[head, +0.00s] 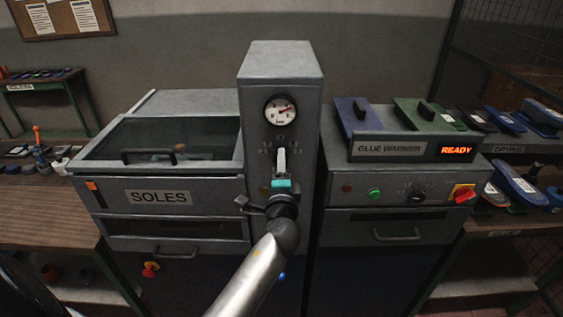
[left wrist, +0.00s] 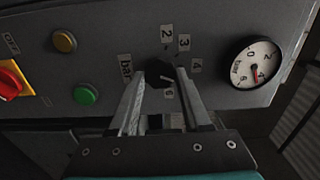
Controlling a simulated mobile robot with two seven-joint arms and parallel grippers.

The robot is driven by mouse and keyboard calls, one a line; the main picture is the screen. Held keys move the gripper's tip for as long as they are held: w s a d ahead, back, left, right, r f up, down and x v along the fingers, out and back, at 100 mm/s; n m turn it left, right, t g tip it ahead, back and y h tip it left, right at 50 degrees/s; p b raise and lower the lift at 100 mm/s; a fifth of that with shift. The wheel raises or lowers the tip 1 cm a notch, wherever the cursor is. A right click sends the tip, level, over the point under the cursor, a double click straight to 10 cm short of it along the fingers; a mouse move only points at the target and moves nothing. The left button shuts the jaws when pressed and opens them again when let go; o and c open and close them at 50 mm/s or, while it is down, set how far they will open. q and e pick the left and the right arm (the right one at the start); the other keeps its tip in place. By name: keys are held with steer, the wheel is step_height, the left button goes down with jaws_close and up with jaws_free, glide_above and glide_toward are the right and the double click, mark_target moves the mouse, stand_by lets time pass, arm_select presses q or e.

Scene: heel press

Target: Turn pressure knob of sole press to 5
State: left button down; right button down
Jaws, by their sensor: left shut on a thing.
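The sole press (head: 281,75) is the tall grey column in the middle of the head view. Its round white pressure gauge (head: 281,111) has a red needle. The gauge also shows in the left wrist view (left wrist: 254,63), with the needle near the 4. My left gripper (head: 281,153) reaches the panel below the gauge. In the left wrist view, its fingers (left wrist: 163,82) are shut on the black pressure knob (left wrist: 157,70). Number labels 2, 3 and 4 stand around the knob; the fingers partly cover the lower labels. The knob's exact setting is unclear. My right gripper is out of view.
The SOLES cabinet (head: 195,212) stands left of the press. The glue warmer (head: 455,174), with its lit READY display, stands to the right. The left wrist view shows a yellow button (left wrist: 65,41), a green button (left wrist: 86,94) and a red switch (left wrist: 11,82) on the press panel.

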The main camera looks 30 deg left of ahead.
arm_select(q)
steer(key=shift+r+m+p, duration=0.15)
steer(key=shift+m+p, duration=0.15)
steer(key=shift+m, duration=0.7)
steer(key=shift+c, duration=1.8)
jaws_free()
steer(key=shift+f, duration=0.2)
steer(key=b+v, duration=0.2)
steer(key=v, duration=1.3)
steer(key=shift+s+b, duration=0.15)
steer(key=shift+b, duration=0.25)
